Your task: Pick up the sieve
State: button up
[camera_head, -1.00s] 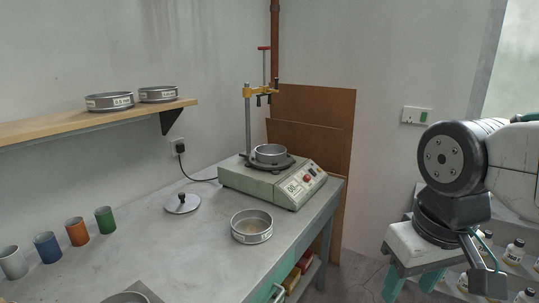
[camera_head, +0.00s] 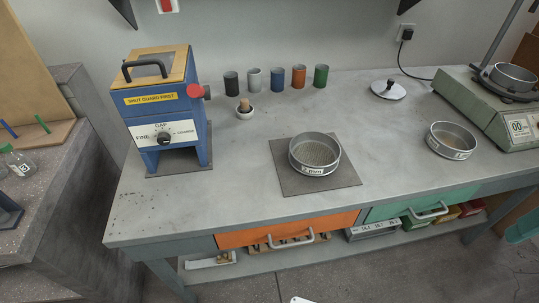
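A round metal sieve (camera_head: 314,156) with a mesh floor and a white label reading "2 mm" sits upright on a dark square mat (camera_head: 290,186) at the middle of the bench. A second sieve (camera_head: 451,141), with a brownish floor and a white label, stands on the bare bench to its right. A third metal sieve or pan (camera_head: 513,77) sits on the shaker machine at the right edge. My gripper is not in view now, so its state and its distance from the sieves do not show.
A blue grinder (camera_head: 164,110) stands on the left of the bench (camera_head: 240,185). Several coloured cups (camera_head: 277,79), a small mortar (camera_head: 244,109) and a lid (camera_head: 388,90) are behind the sieves. The green shaker (camera_head: 478,105) is at right. Drawers (camera_head: 286,231) have protruding handles.

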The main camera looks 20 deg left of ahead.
aim_at(311, 153)
jog(key=u, duration=0.75)
jog(key=k, duration=1.25)
jog(key=u, duration=0.7)
jog(key=i, duration=1.35)
jog(key=z, duration=0.05)
